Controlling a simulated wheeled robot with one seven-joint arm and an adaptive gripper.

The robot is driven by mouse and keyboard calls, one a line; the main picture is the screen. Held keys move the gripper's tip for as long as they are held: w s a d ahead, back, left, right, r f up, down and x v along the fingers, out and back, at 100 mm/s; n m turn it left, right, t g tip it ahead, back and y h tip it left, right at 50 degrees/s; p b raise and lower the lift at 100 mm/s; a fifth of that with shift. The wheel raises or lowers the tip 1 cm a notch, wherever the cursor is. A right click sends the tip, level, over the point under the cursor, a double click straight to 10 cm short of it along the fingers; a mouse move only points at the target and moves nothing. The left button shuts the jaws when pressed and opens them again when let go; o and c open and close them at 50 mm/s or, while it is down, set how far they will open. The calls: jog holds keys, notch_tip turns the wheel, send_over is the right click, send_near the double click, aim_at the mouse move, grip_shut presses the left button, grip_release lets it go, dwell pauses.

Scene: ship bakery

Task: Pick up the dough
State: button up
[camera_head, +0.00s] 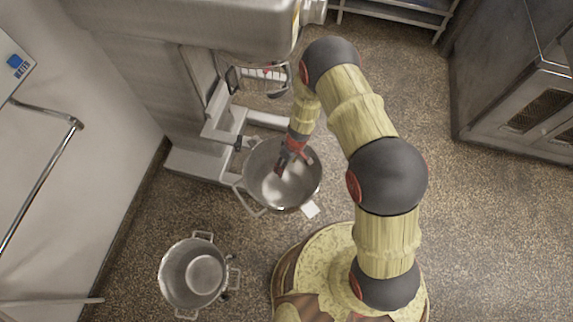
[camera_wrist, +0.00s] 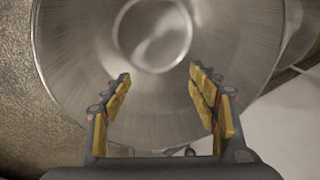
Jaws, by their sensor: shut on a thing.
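A steel bowl (camera_head: 255,193) with side handles stands on the floor at the foot of the mixer. My gripper (camera_head: 281,170) reaches down into it. In the wrist view, my gripper (camera_wrist: 160,74) has its two yellow-padded fingers held apart on something I cannot make out between them. The bowl (camera_wrist: 245,25) fills most of that view, with a round mark at its bottom. Pale patches show inside the bowl in the head view, on both sides of the fingers. I cannot tell whether they are dough or light on the metal.
The big grey mixer (camera_head: 215,22) stands over the bowl at the upper left. A second steel pot (camera_head: 170,275) stands on the floor at lower left, near the pale wall. A steel oven (camera_head: 500,95) is at the right. Open floor (camera_head: 490,230) lies at right.

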jog(key=shift+r+p, duration=3.2)
jog(key=shift+r, duration=0.25)
